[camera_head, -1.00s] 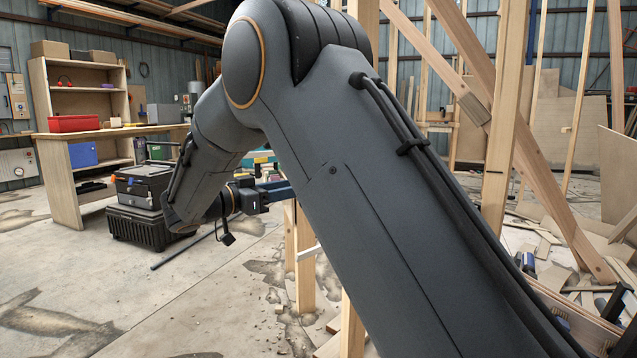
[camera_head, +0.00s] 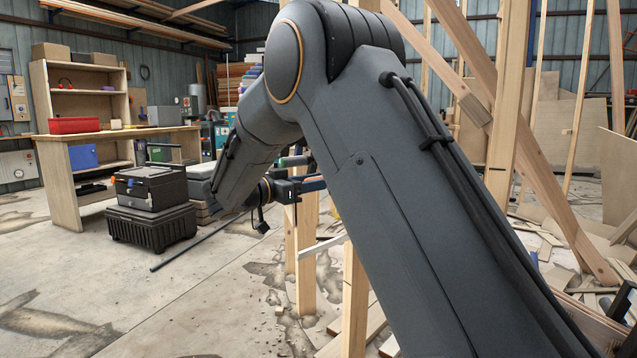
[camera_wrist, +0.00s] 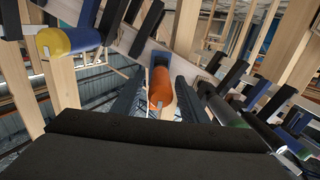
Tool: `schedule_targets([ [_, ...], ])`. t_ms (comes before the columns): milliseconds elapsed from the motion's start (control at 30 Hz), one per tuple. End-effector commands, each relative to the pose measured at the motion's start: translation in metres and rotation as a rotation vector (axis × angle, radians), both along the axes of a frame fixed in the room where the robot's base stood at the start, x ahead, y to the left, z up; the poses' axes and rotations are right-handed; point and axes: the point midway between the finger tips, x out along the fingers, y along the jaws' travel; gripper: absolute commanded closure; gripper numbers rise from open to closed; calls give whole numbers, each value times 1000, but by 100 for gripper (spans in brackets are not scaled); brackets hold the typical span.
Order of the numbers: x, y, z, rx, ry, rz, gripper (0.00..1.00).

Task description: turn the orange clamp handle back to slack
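The orange clamp handle (camera_wrist: 160,90) shows in the middle of the wrist view, pointing toward the camera, with a blue part (camera_wrist: 160,60) at its far end. My gripper (camera_wrist: 160,80) is open, with one dark finger on each side of the handle and gaps between. I cannot tell how deep the handle sits between the fingers. In the head view my wrist (camera_head: 268,190) is beside the wooden frame, and the orange handle is hidden behind my arm.
A yellow handle (camera_wrist: 66,41) is at upper left and a dark green handle (camera_wrist: 222,110) at right in the wrist view, among several dark clamp bars close to my fingers. Wooden posts (camera_head: 307,255) stand near my wrist. A black toolbox (camera_head: 152,228) is on the floor to the left.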

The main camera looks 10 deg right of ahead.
Motion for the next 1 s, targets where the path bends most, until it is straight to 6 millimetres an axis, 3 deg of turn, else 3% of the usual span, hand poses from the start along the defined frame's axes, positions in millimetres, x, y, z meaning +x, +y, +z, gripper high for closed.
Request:
schedule_targets([
  [33, 0, 0, 0, 0, 0, 0, 69],
  [233, 0, 1, 0, 0, 0, 1, 100],
  [667, 0, 2, 0, -44, 90, 2, 100],
  [1000, 1, 2, 0, -168, 347, 1, 100],
])
